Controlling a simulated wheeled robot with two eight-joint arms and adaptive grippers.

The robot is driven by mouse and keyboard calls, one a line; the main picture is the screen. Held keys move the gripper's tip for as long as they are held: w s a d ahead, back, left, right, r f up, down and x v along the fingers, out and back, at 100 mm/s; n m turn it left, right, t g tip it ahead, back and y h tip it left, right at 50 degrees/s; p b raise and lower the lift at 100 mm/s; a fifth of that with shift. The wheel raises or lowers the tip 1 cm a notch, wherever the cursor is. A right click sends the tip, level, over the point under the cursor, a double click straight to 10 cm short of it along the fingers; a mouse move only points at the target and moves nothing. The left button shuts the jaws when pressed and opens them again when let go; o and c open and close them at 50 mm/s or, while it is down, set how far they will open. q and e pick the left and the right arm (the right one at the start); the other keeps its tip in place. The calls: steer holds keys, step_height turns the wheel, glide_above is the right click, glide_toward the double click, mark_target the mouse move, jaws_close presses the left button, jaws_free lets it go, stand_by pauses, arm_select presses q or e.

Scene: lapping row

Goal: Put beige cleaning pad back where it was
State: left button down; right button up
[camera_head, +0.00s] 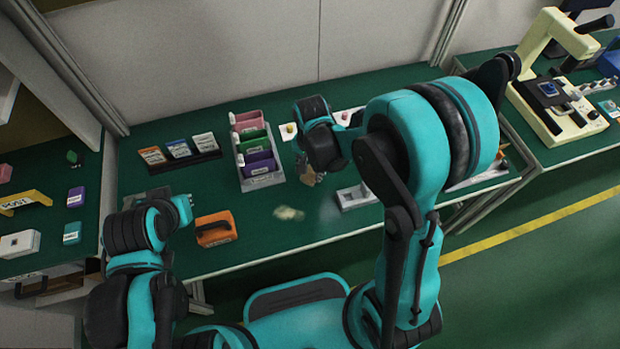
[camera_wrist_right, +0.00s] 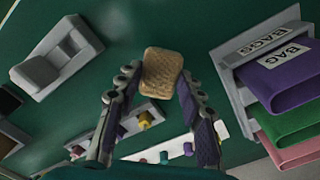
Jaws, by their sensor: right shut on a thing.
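The beige cleaning pad (camera_wrist_right: 163,72) is between the fingertips of my right gripper (camera_wrist_right: 159,82), which is shut on it. The pad appears above the green table in the right wrist view. In the head view my right gripper (camera_head: 313,178) is over the table, right of the bag rack, and the pad is mostly hidden by the gripper and small. My left gripper (camera_head: 183,209) is at the table's left part, near the orange case; its fingers are too unclear to judge.
A grey holder (camera_head: 357,196) with empty-looking recesses also shows in the right wrist view (camera_wrist_right: 57,57). A pale smear (camera_head: 289,213) marks the green table. The bag rack (camera_head: 263,181) holds pink, green and purple packs. An orange case (camera_head: 215,229) lies at the front left.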

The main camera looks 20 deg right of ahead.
mark_target(310, 171)
steer(key=shift+w+f, duration=0.2)
steer(key=shift+w, duration=0.1)
steer(key=shift+f, duration=0.25)
step_height(310, 171, down, 4)
steer(key=shift+r+b, duration=0.25)
steer(key=shift+b, duration=0.85)
steer(key=shift+c, duration=0.4)
steer(key=o, duration=1.1)
